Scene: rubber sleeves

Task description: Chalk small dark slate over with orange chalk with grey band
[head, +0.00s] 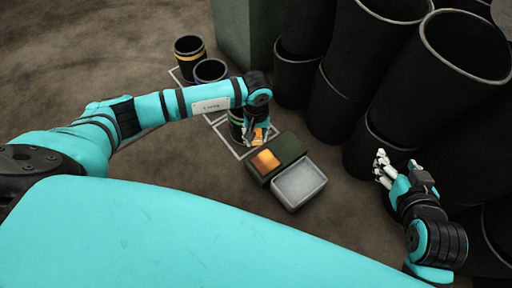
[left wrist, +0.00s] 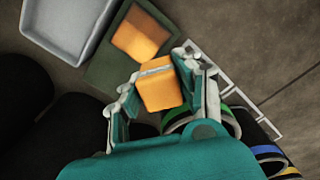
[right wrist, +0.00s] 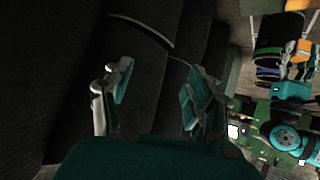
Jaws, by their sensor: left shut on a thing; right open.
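The orange chalk with a grey band (left wrist: 160,88) is held between the fingers of my left gripper (head: 257,137). In the head view the patch (head: 266,160) lies close to the chalk; I cannot tell whether the chalk touches the slate. My right gripper (head: 382,168) is open and empty, well right of the slate.
A grey tray (head: 299,184) sits against the slate. Black sleeves with coloured bands (head: 189,58) stand in white floor outlines behind and beside my left gripper. Large black tubes (head: 398,50) crowd the right, close to my right gripper. Brown floor is free at upper left.

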